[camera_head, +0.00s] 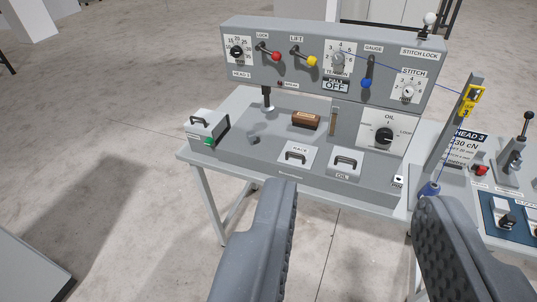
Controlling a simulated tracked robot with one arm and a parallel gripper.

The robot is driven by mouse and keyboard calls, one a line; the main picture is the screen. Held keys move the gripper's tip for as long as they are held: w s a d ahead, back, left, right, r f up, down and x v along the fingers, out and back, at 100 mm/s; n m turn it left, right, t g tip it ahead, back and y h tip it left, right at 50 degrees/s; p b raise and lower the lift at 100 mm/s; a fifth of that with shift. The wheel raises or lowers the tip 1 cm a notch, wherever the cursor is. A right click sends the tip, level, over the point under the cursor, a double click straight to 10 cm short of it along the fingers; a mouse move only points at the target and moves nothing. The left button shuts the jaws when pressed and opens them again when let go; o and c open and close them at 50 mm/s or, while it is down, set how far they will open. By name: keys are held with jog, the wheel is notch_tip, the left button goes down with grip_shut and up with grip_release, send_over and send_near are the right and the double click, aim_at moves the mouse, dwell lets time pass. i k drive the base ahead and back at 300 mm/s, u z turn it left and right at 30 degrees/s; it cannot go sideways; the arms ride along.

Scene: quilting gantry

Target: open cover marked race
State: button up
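The cover marked RACE (296,157) is a light grey plate with a dark bar handle, lying on the sloped front of the grey machine (262,174). It looks closed. A similar cover marked OIL (345,165) with its own dark handle is just to its right. My gripper (350,195) is open and empty, its two dark grey fingers spread wide in the foreground. The fingers are nearer the camera than the machine and look clear of it. The left fingertip shows below the RACE cover; the right one is by the blue spool.
The upright panel carries a red lever (274,55), a yellow lever (311,61), a blue lever (366,82) and dials. A brown block (306,121) lies behind the covers. A post with a yellow part (473,96) and a blue spool (430,188) stand right.

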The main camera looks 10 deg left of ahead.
aim_at(301, 156)
jog(key=u, duration=0.1)
jog(key=i, duration=1)
jog(key=u, duration=0.05)
jog(key=k, duration=1)
jog(key=z, duration=0.3)
jog(key=i, duration=1.2)
jog(key=u, duration=0.55)
jog(key=i, duration=0.35)
jog(key=u, duration=0.35)
